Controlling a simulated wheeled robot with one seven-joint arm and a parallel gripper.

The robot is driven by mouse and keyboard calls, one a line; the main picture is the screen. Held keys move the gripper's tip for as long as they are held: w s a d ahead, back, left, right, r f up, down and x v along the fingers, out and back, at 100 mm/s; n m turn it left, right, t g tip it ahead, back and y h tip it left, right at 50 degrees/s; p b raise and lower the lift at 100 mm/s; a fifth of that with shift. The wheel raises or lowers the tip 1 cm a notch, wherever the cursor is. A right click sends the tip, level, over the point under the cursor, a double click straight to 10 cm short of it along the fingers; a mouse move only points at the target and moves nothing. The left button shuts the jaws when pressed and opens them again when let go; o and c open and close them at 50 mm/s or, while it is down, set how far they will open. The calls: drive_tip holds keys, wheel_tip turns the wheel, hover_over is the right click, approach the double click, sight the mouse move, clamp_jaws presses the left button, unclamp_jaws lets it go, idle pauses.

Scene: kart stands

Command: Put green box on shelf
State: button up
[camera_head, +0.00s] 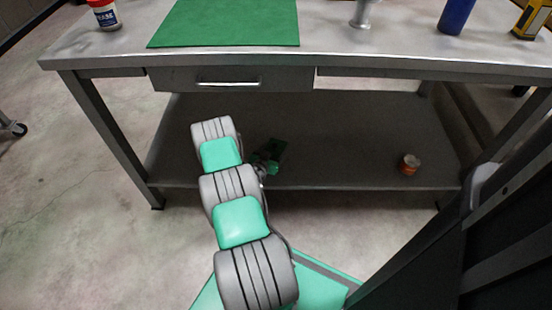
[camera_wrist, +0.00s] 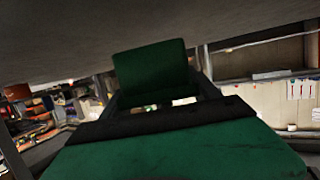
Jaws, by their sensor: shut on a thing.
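The green box (camera_head: 278,149) is a small dark green block in the head view, above or on the lower shelf (camera_head: 340,135) of the metal table. My gripper (camera_head: 266,165) is shut on it, with my arm reaching in under the table top. In the wrist view, the green box (camera_wrist: 149,72) is held between the dark fingers of my gripper (camera_wrist: 155,100). I cannot tell whether the box touches the shelf. The finger contacts are dark and partly hidden.
The table top (camera_head: 390,48) overhangs the shelf, with a drawer (camera_head: 230,79) at its front. An orange can (camera_head: 409,164) stands on the shelf's right. A green mat (camera_head: 228,24), blue can (camera_head: 455,15) and white-red bottle (camera_head: 105,14) are on top. The middle of the shelf looks clear.

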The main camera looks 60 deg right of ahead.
drive_tip(key=shift+s+d+f+b, duration=0.15)
drive_tip(key=shift+f+b, duration=0.1)
drive_tip(key=shift+f, duration=0.4)
drive_tip(key=shift+w+d+f+b, duration=0.1)
drive_tip(key=shift+d+f+b, duration=0.1)
drive_tip(key=shift+f, duration=0.4)
drive_tip(key=shift+s+d+f+b, duration=0.1)
drive_tip(key=shift+f+b, duration=0.15)
drive_tip(key=shift+f, duration=0.4)
drive_tip(key=shift+f, duration=0.2)
drive_tip(key=o, duration=1.4)
